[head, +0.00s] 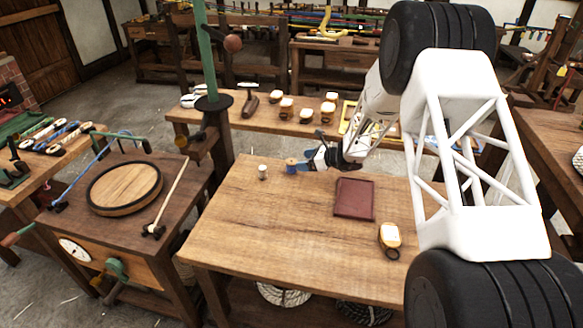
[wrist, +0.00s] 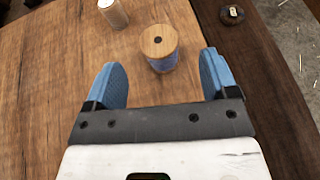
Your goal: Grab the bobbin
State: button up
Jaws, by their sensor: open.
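The bobbin (wrist: 160,47) has a pale wooden top with a dark hole and blue thread wound around it. It stands upright on the wooden table (head: 240,240), and in the head view the bobbin (head: 291,166) is near the table's back edge. My gripper (wrist: 162,75) is open, with blue finger pads on either side of the space just in front of the bobbin. The fingers look apart from it. In the head view my gripper (head: 312,160) is just right of the bobbin. A whitish spool (wrist: 113,13) stands to the bobbin's left, also seen in the head view (head: 263,172).
A dark red tray (head: 355,198) and a yellow-and-white handled item (head: 389,236) lie on the same table, to the right. A long bench (head: 237,125) with several jars stands behind. The table's left front is clear.

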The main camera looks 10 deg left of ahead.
aim_at(290, 161)
jog(key=shift+a+f, duration=0.2)
jog(key=shift+a, duration=0.3)
jog(key=shift+x, duration=2.6)
jog(key=shift+r, duration=0.1)
jog(key=c, duration=1)
jog(key=shift+r, duration=0.15)
